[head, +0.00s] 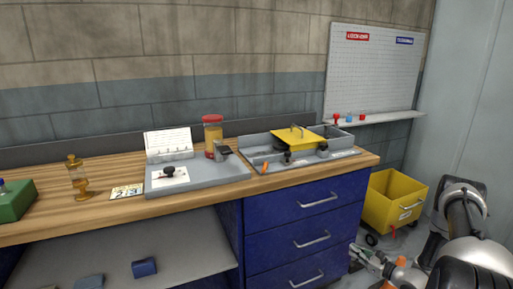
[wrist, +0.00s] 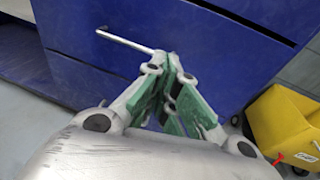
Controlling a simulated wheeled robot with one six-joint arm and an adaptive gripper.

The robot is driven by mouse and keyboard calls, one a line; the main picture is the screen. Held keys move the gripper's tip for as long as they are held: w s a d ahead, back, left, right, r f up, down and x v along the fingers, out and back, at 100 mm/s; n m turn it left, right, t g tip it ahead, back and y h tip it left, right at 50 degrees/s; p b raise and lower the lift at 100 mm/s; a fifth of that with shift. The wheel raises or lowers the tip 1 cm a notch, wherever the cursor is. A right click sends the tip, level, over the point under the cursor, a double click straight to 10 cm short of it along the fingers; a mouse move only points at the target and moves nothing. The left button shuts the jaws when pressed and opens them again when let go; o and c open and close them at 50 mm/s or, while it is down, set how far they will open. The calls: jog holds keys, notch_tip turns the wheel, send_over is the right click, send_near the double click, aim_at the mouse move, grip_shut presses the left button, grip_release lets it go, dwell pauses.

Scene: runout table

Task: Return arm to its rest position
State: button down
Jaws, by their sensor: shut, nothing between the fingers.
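My gripper (head: 361,252) is low at the right in the head view, beside the right end of the blue drawer cabinet (head: 306,236). In the wrist view my gripper (wrist: 172,62) is shut, its green-padded fingers together with nothing between them. Behind the fingertips is a blue drawer front (wrist: 225,55) with a silver bar handle (wrist: 125,41). The gap between fingertips and drawer front cannot be judged. My arm folds down at the right edge of the head view, clear of the tabletop.
A yellow wheeled bin (head: 392,203) stands close to my gripper. A pegboard (head: 372,68) hangs behind.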

jog(key=s+a+r+n+g+y, duration=0.2)
jog(key=s+a+r+n+g, duration=0.1)
jog(key=s+r+n+g, duration=0.4)
jog(key=s+a+r+n+g+y, duration=0.2)
jog(key=s+a+r+n+g, duration=0.2)
jog(key=s+r, duration=0.3)
jog(key=s+r+n+h, duration=0.4)
jog(key=s+r+n, duration=0.2)
jog(key=r, duration=0.6)
jog(key=s+r+n+t+h, duration=0.1)
jog(key=s+r+n+h, duration=0.3)
jog(key=r, duration=0.9)
jog(key=s+r+n+h, duration=0.4)
jog(key=s+r+n, duration=0.4)
jog(key=s+r, duration=0.3)
notch_tip(320, 180, up, 2)
jog(key=shift+a+r+n+h, duration=0.25)
jog(key=shift+a+n+h, duration=0.05)
jog(key=shift+a, duration=0.1)
jog(key=shift+w+a, duration=0.1)
jog(key=shift+a, duration=0.05)
